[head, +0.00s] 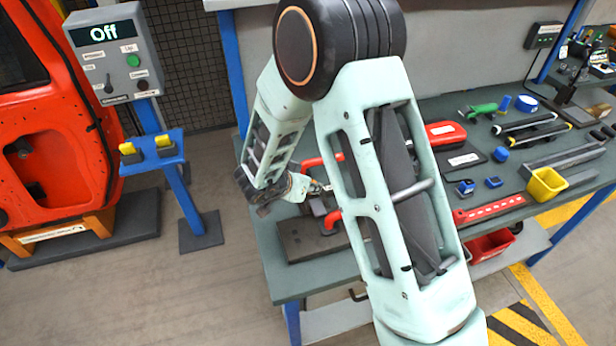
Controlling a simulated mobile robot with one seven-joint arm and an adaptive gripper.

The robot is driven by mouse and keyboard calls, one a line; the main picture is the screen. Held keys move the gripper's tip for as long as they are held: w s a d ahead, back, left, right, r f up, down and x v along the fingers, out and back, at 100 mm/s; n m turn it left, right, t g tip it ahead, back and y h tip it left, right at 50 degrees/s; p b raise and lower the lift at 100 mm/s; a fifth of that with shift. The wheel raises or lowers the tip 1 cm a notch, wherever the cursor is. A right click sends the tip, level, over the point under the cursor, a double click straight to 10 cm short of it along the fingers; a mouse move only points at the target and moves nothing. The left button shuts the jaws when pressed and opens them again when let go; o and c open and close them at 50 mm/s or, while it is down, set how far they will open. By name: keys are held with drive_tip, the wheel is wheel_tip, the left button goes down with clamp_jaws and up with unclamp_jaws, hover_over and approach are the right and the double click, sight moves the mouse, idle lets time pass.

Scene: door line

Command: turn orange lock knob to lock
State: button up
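My gripper (319,188) is at the end of my bent arm, low over a dark fixture on the left part of the workbench. It is small and partly hidden by my arm, so I cannot tell whether it is open or touching anything.
The workbench (275,275) carries a red case (445,134), a yellow bin (546,184), a red slotted bar (488,210) and several tools at right. At left stand a control box (115,55) reading "Off", a blue stand (178,180) and an orange-red car door (50,130).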

idle(0.3)
drive_tip(key=o, duration=1.2)
drive_tip(key=shift+c, duration=0.2)
drive_tip(key=v, duration=0.8)
drive_tip(key=shift+w, duration=0.1)
